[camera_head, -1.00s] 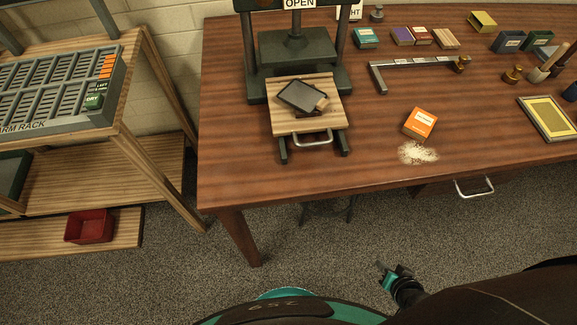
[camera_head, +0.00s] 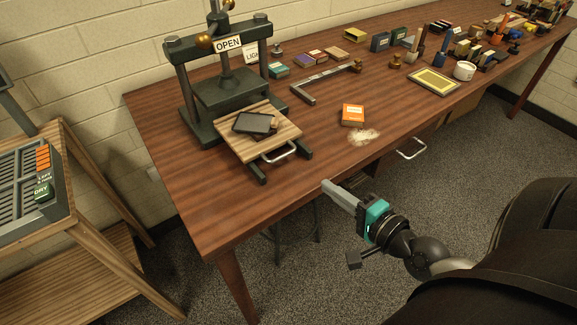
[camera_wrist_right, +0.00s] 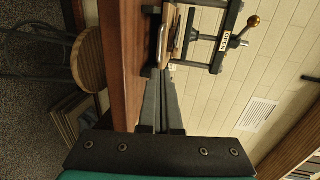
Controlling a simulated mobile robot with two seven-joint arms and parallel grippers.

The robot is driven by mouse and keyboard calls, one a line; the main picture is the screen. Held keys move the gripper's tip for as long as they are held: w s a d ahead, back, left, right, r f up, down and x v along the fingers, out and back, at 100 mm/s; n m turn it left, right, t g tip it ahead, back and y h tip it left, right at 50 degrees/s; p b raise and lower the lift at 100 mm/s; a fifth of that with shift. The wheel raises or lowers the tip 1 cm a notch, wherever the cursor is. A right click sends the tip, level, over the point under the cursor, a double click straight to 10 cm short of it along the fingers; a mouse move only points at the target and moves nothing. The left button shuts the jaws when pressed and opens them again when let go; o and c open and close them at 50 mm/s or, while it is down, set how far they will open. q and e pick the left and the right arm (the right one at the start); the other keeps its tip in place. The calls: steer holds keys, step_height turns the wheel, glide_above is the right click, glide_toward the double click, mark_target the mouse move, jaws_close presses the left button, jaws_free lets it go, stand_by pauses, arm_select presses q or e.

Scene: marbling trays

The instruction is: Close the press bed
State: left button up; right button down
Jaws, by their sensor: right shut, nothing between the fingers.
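The press (camera_head: 222,88) stands at the back left of the table, with an OPEN sign on its frame. Its wooden bed (camera_head: 258,131) is slid out toward the front on two dark rails, with a metal handle (camera_head: 279,153) at its front edge. A dark tray-like block (camera_head: 254,123) lies on the bed. In the right wrist view, the press (camera_wrist_right: 215,40) and handle (camera_wrist_right: 161,44) show sideways beyond the fingers. My right gripper (camera_head: 327,186) is shut and empty, near the table's front edge, apart from the handle. My left gripper is not in view.
An orange box (camera_head: 353,115) and a spilled pale powder patch (camera_head: 364,137) lie right of the bed. A metal square (camera_head: 318,88) lies behind them. A drying rack (camera_head: 22,190) stands at left. The table front near the handle is clear.

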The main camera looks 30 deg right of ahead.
mark_target(285, 156)
steer(key=x, duration=1.2)
steer(key=shift+f+p, duration=0.1)
steer(key=shift+p, duration=0.25)
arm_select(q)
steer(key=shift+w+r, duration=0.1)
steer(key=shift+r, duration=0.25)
arm_select(e)
steer(key=shift+w+a+f, duration=0.1)
steer(key=shift+w+f, duration=0.05)
steer(key=shift+w, duration=0.55)
